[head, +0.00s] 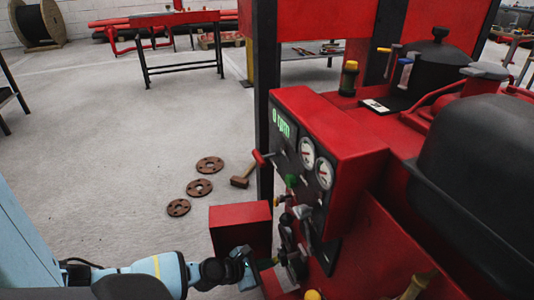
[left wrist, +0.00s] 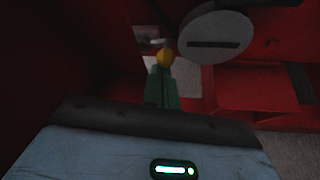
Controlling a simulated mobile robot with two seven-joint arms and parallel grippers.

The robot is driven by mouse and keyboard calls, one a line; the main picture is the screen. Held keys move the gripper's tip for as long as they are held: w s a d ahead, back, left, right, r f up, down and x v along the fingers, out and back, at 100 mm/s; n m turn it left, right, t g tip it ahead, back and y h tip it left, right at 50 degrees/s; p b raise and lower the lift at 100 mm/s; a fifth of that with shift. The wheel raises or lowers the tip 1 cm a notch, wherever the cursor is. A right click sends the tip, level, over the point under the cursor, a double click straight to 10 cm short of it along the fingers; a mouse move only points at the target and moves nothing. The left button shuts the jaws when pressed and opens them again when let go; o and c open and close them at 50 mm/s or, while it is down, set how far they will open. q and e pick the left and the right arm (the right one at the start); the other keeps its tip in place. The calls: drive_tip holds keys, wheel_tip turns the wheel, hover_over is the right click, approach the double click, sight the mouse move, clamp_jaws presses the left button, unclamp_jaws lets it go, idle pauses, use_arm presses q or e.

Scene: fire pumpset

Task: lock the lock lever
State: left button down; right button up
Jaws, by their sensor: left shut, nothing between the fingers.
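My left gripper (head: 266,264) is low beside the front of the red pump panel (head: 335,130). It is shut with nothing held, close to a cluster of dark valves and handles (head: 290,240). A red-tipped lever (head: 261,158) sticks out from the panel's left edge. A green handle (head: 291,181) sits below the gauges. I cannot tell which part is the lock lever. In the dark left wrist view, a green upright part (left wrist: 160,88) with a yellow-orange tip (left wrist: 165,56) stands just beyond the blue gripper body (left wrist: 140,155); the fingertips are not clear there. My right gripper is not in view.
A red box (head: 240,222) stands just behind my left gripper. A round grey disc (left wrist: 215,35) is near the green part. Brown flanges (head: 200,187) and a mallet (head: 243,177) lie on the floor. Open floor extends to the left.

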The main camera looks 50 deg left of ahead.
use_arm(q)
drive_tip(key=shift+r+n+h, duration=0.15)
drive_tip(key=shift+n+h, duration=0.15)
